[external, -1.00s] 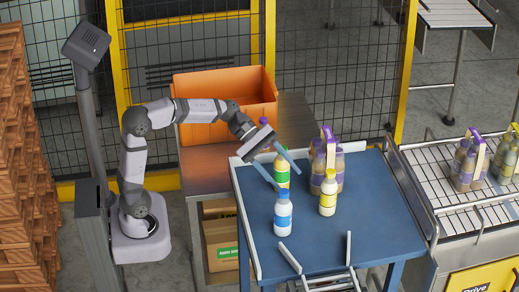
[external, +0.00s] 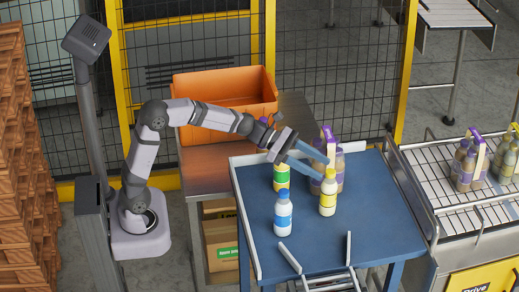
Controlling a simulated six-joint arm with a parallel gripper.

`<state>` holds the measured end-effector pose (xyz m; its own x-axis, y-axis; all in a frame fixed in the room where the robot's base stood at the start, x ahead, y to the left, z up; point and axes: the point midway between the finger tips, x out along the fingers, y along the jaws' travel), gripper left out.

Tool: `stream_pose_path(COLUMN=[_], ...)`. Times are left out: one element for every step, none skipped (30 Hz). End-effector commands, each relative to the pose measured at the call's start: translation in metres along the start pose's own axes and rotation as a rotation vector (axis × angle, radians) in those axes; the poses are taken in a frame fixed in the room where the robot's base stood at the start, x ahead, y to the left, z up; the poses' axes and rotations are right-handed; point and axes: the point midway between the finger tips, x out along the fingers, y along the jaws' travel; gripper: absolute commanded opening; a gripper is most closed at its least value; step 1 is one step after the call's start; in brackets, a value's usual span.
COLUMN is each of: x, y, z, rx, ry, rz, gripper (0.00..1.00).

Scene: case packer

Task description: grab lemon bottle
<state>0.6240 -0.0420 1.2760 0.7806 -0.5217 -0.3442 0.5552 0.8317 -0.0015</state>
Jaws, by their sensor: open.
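The lemon bottle looks to be the white bottle with the yellow cap and yellow label (external: 328,197), standing upright on the blue table (external: 260,238). My gripper (external: 318,170) is open, its blue fingers reaching down and right towards this bottle's cap. The fingertips are at or just beside the cap in the picture; I cannot tell if they touch. The green-labelled bottle (external: 282,178) stands to the left, its top hidden behind my gripper. The blue-capped bottle (external: 283,214) stands nearer the front.
A purple-handled pack of bottles (external: 338,165) stands just behind the lemon bottle. An orange bin (external: 200,90) sits behind my arm. More packs (external: 467,166) stand on the roller conveyor at the right. The table's front right is clear.

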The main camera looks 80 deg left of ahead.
Motion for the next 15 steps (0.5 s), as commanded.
stream_pose_path(x=[0.000, 0.001, 0.002, 0.004, 0.006, 0.009, 0.013, 0.016, 0.020, 0.024, 0.027, 0.032, 0.035, 0.039, 0.042], y=[0.000, 0.000, 0.000, 0.000, 0.000, 0.000, 0.000, 0.000, 0.000, 0.000, 0.000, 0.000, 0.001, 0.001, 0.001], z=[0.000, 0.000, 0.001, 0.001, 0.002, 0.002, 0.002, 0.003, 0.003, 0.003, 0.003, 0.003, 0.003, 0.002, 0.002], rx=[0.000, 0.000, -0.001, -0.001, -0.002, 0.000, -0.001, -0.002, -0.001, -0.002, -0.002, -0.001, -0.001, 0.000, 0.000], ry=[0.000, 0.000, 0.000, 0.000, 0.000, 0.001, 0.002, 0.002, 0.002, 0.002, 0.002, 0.002, 0.001, 0.001, 0.001], rz=[0.000, 0.000, 0.000, -0.001, -0.001, -0.001, -0.002, -0.002, -0.003, -0.003, -0.003, -0.003, -0.002, -0.001, -0.001], gripper=[0.52, 0.52, 0.52, 0.52, 0.52, 0.52, 0.52, 0.52, 0.52, 0.52, 0.52, 0.52, 0.52, 0.52, 0.52])
